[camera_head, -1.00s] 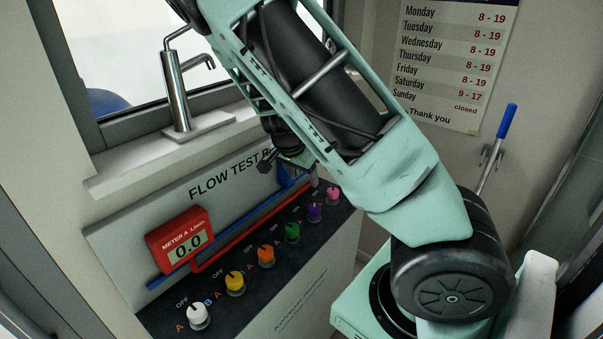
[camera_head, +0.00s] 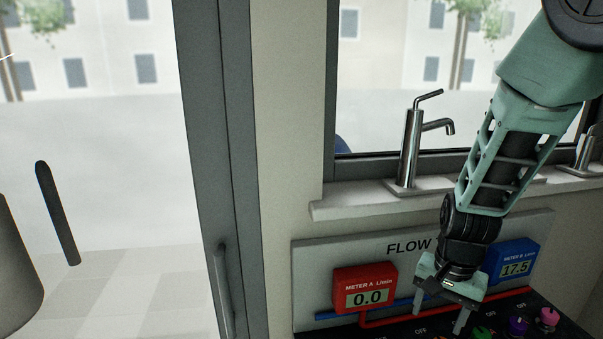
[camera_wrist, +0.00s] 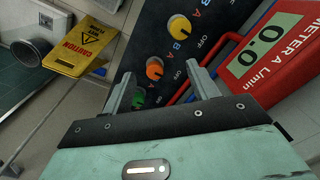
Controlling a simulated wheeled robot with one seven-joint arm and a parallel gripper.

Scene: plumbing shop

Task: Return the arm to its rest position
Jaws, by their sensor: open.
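My gripper (camera_head: 440,315) is in the lower right of the head view, pointing down in front of the flow test panel (camera_head: 312,265). Its two fingers are apart with nothing between them. In the wrist view my gripper (camera_wrist: 160,92) is open over the knob panel, with the yellow knob (camera_wrist: 179,28), the orange knob (camera_wrist: 154,69) and the green knob (camera_wrist: 138,97) beyond the fingers. I cannot tell how close the fingers are to the knobs. My arm reaches down from the upper right of the head view.
The red meter A (camera_head: 365,290) reads 0.0 and the blue meter B (camera_head: 514,262) reads 17.5. A chrome faucet (camera_head: 411,150) stands on the sill behind the panel. A glass door with a handle (camera_head: 222,290) is at left. A yellow caution sign (camera_wrist: 80,47) shows in the wrist view.

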